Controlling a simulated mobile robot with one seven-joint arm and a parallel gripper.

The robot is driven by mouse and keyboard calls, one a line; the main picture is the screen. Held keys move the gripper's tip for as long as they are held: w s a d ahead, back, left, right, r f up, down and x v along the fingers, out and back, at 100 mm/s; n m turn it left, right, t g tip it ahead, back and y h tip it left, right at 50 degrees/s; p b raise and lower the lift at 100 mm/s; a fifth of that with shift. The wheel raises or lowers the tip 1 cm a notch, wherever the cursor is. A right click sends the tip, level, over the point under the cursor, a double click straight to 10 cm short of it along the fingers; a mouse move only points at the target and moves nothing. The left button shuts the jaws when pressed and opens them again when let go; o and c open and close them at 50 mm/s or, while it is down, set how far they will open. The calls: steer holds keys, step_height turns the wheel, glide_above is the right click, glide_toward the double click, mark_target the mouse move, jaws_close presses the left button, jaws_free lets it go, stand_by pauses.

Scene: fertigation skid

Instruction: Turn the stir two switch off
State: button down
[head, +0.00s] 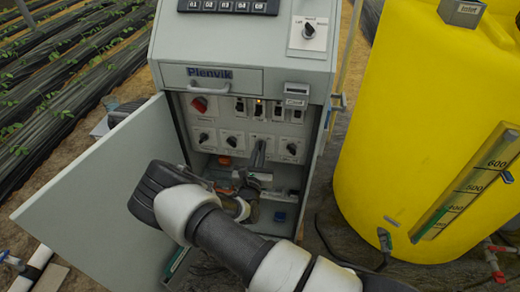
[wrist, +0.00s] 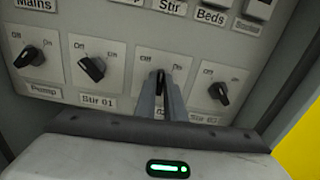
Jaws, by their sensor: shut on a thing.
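In the wrist view a row of black rotary knobs, each marked Off and On, sits on white plates. From the left they are the Pump knob (wrist: 26,57), the Stir 01 knob (wrist: 93,68), a third knob (wrist: 160,80) and a fourth knob (wrist: 218,92). The third plate's label is mostly hidden, but its place suits stir two. My gripper (wrist: 165,95) is shut on this third knob, whose handle shows only as a dark tip between the fingers. Its exact angle is unclear. In the head view my gripper (head: 258,150) is at the same knob row.
The cabinet door (head: 100,205) hangs open at the left. Above the knobs are a red mains switch (head: 199,104) and several breakers, with a small orange light. A yellow tank (head: 430,120) stands close on the right.

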steer(key=n, duration=0.4)
steer(key=shift+a+n+p, duration=0.1)
steer(key=shift+n+p, duration=0.2)
steer(key=shift+p, duration=0.05)
steer(key=shift+a+f+n, duration=0.1)
steer(key=shift+n, duration=1.8)
steer(key=c, duration=1.8)
jaws_free()
steer(key=shift+c, duration=0.2)
steer(key=s+a, duration=0.3)
steer(key=s, duration=1.4)
steer(key=shift+a+p, duration=0.15)
steer(key=shift+p, duration=0.3)
